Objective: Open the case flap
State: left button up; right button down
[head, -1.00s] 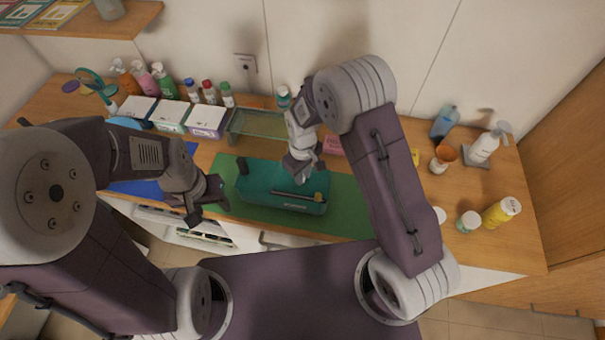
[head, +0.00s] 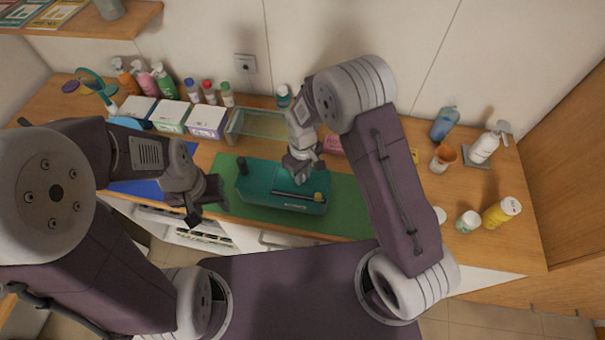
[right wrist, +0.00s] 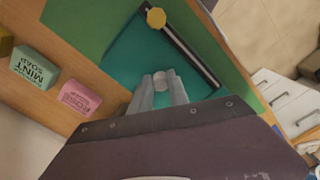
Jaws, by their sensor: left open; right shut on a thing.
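The teal case (head: 262,200) lies on a green mat in the head view, with pale lettering on its front. A dark rod (head: 290,195) with a yellow end lies along its front part. Both show in the right wrist view, the case (right wrist: 125,58) and the rod (right wrist: 192,58). My right gripper (right wrist: 160,80) is over the case's teal surface, shut on a small pale round knob (right wrist: 160,78). Its fingers hide part of the case. My left gripper (head: 208,200) is open and empty, just left of the case.
A green mat (head: 345,205) lies under the case and a blue mat (head: 150,188) to its left. A black object (head: 242,165) stands by the case's left end. Boxes (head: 206,119) and bottles line the back. A yellow bottle (head: 501,212) stands at right.

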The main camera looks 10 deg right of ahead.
jog(key=shift+w+d+r+g+p, duration=0.1)
jog(key=shift+w+r+g+p, duration=0.25)
jog(key=shift+g+p, duration=0.35)
jog(key=shift+w+d+r+g+y, duration=0.2)
jog(key=shift+w+g+y, duration=0.1)
jog(key=shift+g+y, duration=0.3)
jog(key=shift+w+d+r+g+b, duration=0.1)
jog(key=shift+w+g+b, duration=0.15)
jog(key=shift+g, duration=0.3)
jog(key=shift+w+r+g+b, duration=0.15)
jog(key=shift+g+b, duration=0.2)
jog(key=shift+g, duration=0.2)
jog(key=shift+w+d+r+g+y+b, duration=0.1)
jog(key=shift+w+r+g+y+b, duration=0.25)
jog(key=shift+g+b, duration=0.7)
jog(key=c, duration=1.3)
grip_release()
jog(key=shift+o, duration=0.2)
jog(key=shift+w, duration=0.15)
